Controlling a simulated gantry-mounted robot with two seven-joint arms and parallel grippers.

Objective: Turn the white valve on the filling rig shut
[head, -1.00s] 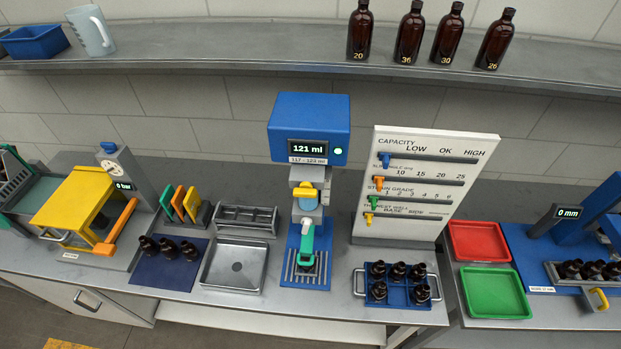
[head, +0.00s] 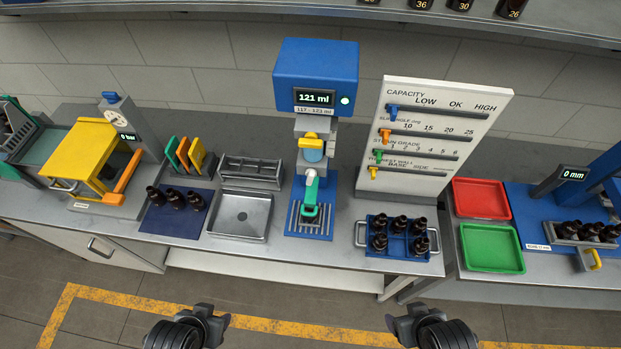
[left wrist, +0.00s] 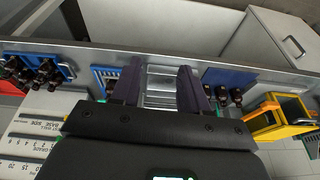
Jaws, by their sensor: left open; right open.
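The filling rig (head: 316,75) is a blue box on a grey column, with a lit display reading 121 ml and a green lamp. Below it are a yellow lever (head: 311,142) and a small white part (head: 308,182) with a green handle (head: 310,195) hanging over the slotted blue base. I cannot tell how far the white part is turned. My left gripper (head: 215,318) is low in front of the bench, open and empty; it also shows in the left wrist view (left wrist: 158,90). My right gripper (head: 400,322) is open and empty, lower right. Both are well apart from the rig.
Left of the rig stand a metal tray (head: 240,214), a rack (head: 251,172) and dark bottles on a blue mat (head: 165,221). Right are a blue bottle crate (head: 362,235) and a white capacity board (head: 440,95). The floor in front of the bench is clear.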

